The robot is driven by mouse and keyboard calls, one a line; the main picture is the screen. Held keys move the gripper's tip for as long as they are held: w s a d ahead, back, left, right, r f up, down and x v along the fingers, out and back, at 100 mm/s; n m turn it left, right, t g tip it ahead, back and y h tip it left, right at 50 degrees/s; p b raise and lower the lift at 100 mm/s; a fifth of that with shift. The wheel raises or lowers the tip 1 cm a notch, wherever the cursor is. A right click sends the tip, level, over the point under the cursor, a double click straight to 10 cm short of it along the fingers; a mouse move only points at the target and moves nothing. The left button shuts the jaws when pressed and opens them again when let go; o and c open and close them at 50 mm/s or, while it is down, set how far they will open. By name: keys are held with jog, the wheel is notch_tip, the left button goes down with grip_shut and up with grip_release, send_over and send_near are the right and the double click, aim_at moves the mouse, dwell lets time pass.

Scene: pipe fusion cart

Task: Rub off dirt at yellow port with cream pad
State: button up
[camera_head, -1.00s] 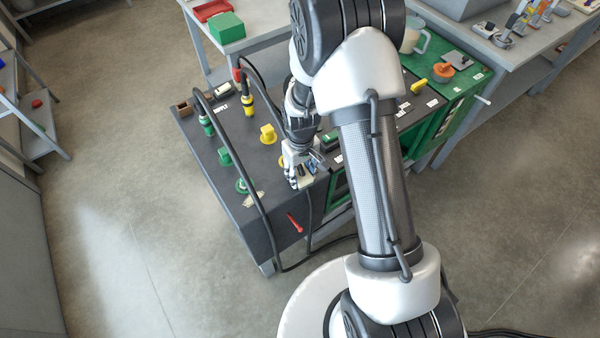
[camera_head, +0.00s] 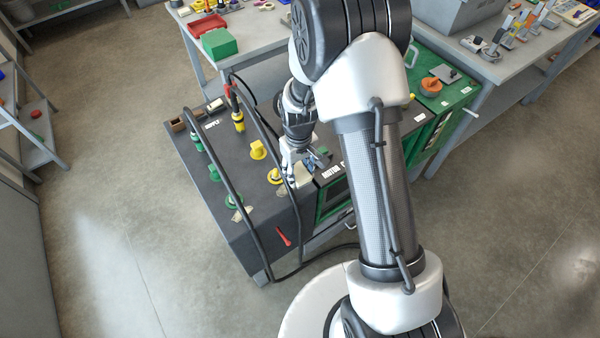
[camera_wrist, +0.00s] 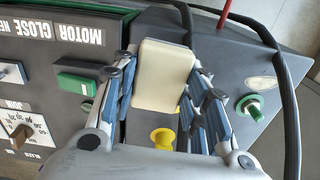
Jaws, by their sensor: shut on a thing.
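My gripper (camera_wrist: 162,85) is shut on the cream pad (camera_wrist: 162,72), a pale rounded block held between its fingers in the wrist view. In the head view my gripper (camera_head: 292,168) is low over the dark cart top (camera_head: 220,165), beside the yellow port (camera_head: 276,176). The pad covers most of the yellow port's area in the wrist view. I cannot tell whether the pad touches it, and no dirt can be made out. A yellow knob-like fitting (camera_head: 258,149) stands behind the port; it also shows below the pad in the wrist view (camera_wrist: 162,138).
A green port (camera_head: 233,201) sits left of the yellow port. Black cables (camera_head: 225,180) arch across the cart top from green and yellow plugs. A red handle (camera_head: 284,238) is near the front edge. A labelled control panel with a green button (camera_wrist: 77,85) lies beside my gripper.

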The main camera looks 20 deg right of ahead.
jog(key=shift+r+p, duration=0.6)
jog(key=shift+r, duration=0.55)
jog(key=s+a+r, duration=0.2)
jog(key=a+r, duration=0.8)
jog(key=r, duration=0.2)
jog(key=b, duration=0.6)
send_over(268, 200)
jog(key=shift+n, duration=0.4)
notch_tip(268, 200, down, 15)
jog(key=shift+f+b, duration=0.55)
jog(key=shift+f, duration=1.9)
